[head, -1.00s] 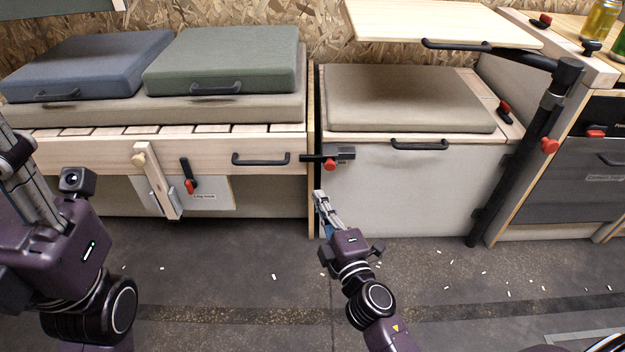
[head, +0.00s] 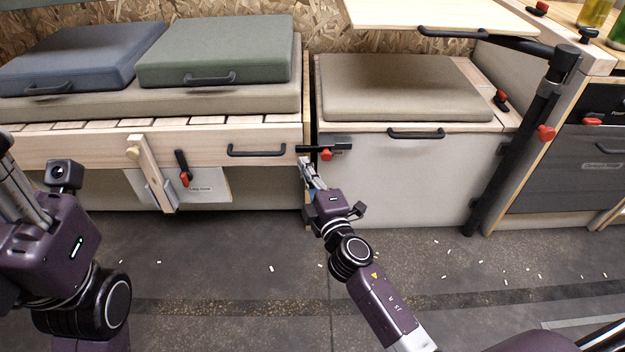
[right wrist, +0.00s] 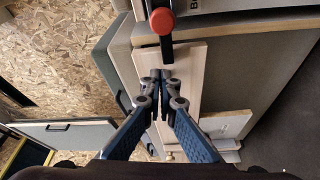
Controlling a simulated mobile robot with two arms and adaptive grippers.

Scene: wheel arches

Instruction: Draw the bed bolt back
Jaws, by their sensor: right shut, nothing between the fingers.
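The bed bolt (head: 337,147) is a black bar with a red knob (head: 326,155). It lies level across the gap between the pale wooden bed rail (head: 200,147) and the white-fronted bench box. In the right wrist view the bolt's bar (right wrist: 166,50) points toward my fingertips, with its red knob (right wrist: 161,22) farther off. My right gripper (head: 304,162) is shut and empty, just below the bar's left end. It also shows in the right wrist view (right wrist: 162,78); I cannot tell whether it touches the bar. My left gripper (head: 22,200) is at the left edge, its tips unclear.
The bench box (head: 400,180) has a black handle (head: 416,134). A wooden prop (head: 150,170) and a red-tipped latch (head: 184,175) sit on the bed front. A black post (head: 520,150) carries a raised tabletop (head: 420,20). The floor in front is open.

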